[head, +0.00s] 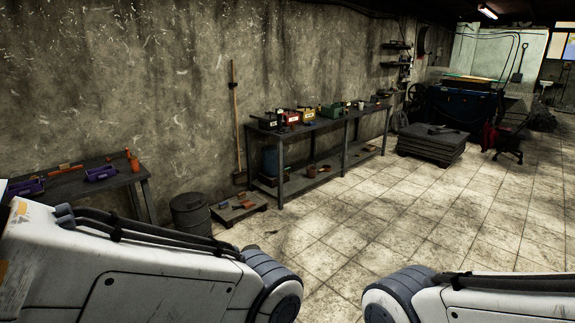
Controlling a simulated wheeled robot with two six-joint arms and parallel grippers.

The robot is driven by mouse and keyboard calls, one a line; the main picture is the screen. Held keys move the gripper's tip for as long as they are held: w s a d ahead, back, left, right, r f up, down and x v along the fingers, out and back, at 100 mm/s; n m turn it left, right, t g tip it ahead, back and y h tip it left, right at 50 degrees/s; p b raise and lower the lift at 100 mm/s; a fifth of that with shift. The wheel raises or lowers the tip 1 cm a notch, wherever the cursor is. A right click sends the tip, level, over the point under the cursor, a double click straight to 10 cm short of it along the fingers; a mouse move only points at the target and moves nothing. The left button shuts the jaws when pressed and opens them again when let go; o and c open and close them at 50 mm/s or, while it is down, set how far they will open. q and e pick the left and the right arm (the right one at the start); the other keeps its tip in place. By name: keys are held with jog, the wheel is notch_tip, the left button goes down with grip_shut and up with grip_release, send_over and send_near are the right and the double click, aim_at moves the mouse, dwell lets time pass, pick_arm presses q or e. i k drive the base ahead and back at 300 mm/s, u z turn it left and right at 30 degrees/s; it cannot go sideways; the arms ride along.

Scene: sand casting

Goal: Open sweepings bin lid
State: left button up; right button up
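A dark grey round bin (191,214) with its lid (188,201) on stands on the floor against the wall, between the two workbenches. It looks like the sweepings bin, but I see no label. The lid appears shut. My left arm comes in from the lower left and covers the bin's lower front edge in the picture. My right arm comes in from the lower right. Both grippers are out of the frame, so I cannot see their fingers.
A low wooden pallet (239,209) with small items lies right of the bin. A long workbench (325,128) with coloured boxes runs along the wall. A shorter bench (75,186) stands at left. Stacked dark slabs (432,146) sit farther back. The tiled floor (400,210) is mostly clear.

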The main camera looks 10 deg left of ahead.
aim_at(188, 199)
jog(key=u, duration=0.55)
jog(key=i, duration=2.3)
jog(key=u, duration=0.55)
jog(key=i, duration=2)
jog(key=u, duration=0.05)
